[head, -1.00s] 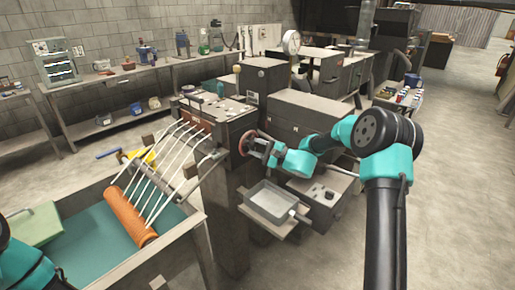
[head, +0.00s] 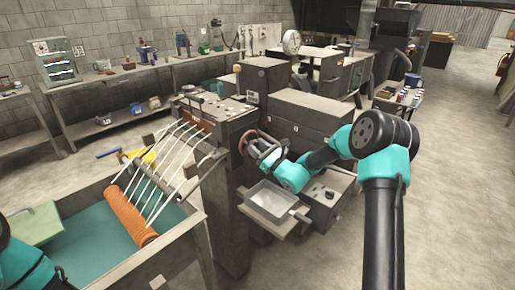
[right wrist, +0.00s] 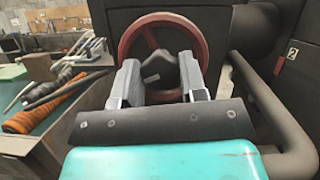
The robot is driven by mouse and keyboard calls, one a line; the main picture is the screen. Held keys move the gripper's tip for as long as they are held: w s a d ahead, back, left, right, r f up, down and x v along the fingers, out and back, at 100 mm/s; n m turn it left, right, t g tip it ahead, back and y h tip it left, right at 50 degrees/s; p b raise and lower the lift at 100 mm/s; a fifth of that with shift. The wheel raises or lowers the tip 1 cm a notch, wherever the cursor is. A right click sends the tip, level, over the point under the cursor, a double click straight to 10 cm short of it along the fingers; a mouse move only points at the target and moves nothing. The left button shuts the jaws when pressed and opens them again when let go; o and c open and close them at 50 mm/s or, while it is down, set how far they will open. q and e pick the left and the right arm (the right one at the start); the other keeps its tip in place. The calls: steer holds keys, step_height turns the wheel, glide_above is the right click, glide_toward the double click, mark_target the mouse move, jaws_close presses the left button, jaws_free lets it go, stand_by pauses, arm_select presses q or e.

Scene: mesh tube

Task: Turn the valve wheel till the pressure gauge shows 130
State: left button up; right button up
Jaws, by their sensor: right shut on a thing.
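The red valve wheel (head: 244,142) is on the side of the dark machine, in the middle of the head view. In the right wrist view the wheel (right wrist: 123,50) is a red ring with a dark hub (right wrist: 160,74). My right gripper (head: 268,152) is at the wheel. Its two grey fingers (right wrist: 160,82) are on either side of the hub, shut on the wheel; the exact contact is partly hidden. The pressure gauge (head: 291,41) is a round white dial behind the machine; its reading is too small to tell. My left gripper is out of view; only part of that arm shows at lower left.
A grey metal tray (head: 270,200) sits just below the wheel. An orange mesh roll (head: 130,217) lies in the teal trough at left, below several white rods. A dark pipe (right wrist: 270,110) runs close to the right of the gripper.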

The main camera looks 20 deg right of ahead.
steer(key=shift+m+t+h, duration=0.4)
steer(key=shift+m, duration=0.6)
steer(key=shift+h, duration=0.3)
steer(key=o, duration=0.9)
steer(key=shift+o, duration=0.2)
steer(key=shift+s, duration=0.1)
steer(key=v, duration=1.7)
steer(key=shift+d, duration=0.15)
steer(key=shift+f, duration=0.1)
